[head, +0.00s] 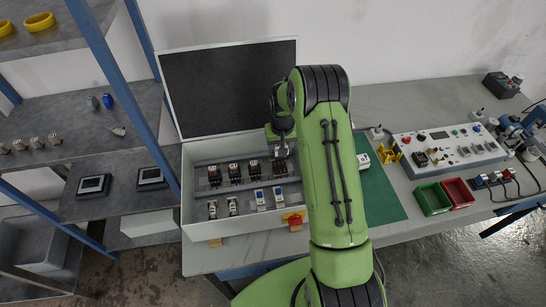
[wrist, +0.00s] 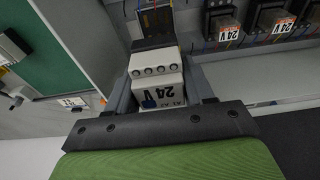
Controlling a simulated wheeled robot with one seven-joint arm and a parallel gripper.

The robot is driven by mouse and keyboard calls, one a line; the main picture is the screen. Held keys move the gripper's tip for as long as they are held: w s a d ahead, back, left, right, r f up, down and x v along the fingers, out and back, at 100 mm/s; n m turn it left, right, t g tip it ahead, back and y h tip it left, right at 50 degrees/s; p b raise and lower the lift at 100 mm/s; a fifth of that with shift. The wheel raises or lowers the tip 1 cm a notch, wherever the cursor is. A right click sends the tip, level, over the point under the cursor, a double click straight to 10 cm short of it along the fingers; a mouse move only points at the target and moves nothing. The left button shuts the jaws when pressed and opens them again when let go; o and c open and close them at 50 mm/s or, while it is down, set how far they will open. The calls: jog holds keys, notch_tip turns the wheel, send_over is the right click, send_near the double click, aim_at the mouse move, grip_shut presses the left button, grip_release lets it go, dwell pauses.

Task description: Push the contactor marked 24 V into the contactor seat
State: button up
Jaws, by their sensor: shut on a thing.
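The contactor marked 24 V (wrist: 157,77), a white and grey block with a row of round screws, is between the two dark fingers of my gripper (wrist: 163,92) in the wrist view. Its printing appears upside down. Directly beyond it is a dark seat (wrist: 153,24) with coloured wires above. The contactor's far end meets or overlaps the seat's near edge; I cannot tell how deep it sits. In the head view my gripper (head: 281,149) is over the right part of the open cabinet (head: 189,190), and my arm hides part of this area.
Dark units with 24 V labels (wrist: 223,28) stand beside the seat. A green mat (head: 378,198) lies to the right, with red (head: 457,193) and green (head: 432,199) bins beyond.

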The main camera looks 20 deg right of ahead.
jog(key=shift+s+f+b, duration=0.1)
jog(key=shift+f+b, duration=0.25)
jog(key=shift+f, duration=0.2)
jog(key=b, duration=0.3)
send_over(279, 166)
jog(key=shift+s+f, duration=0.1)
jog(key=shift+f, duration=2.25)
jog(key=shift+p, duration=0.3)
jog(key=shift+b, duration=0.65)
jog(key=shift+s+f+b, duration=0.1)
jog(key=shift+f+b, duration=1.1)
jog(key=o, duration=1.2)
jog(key=shift+o, duration=0.2)
jog(key=shift+r, duration=0.1)
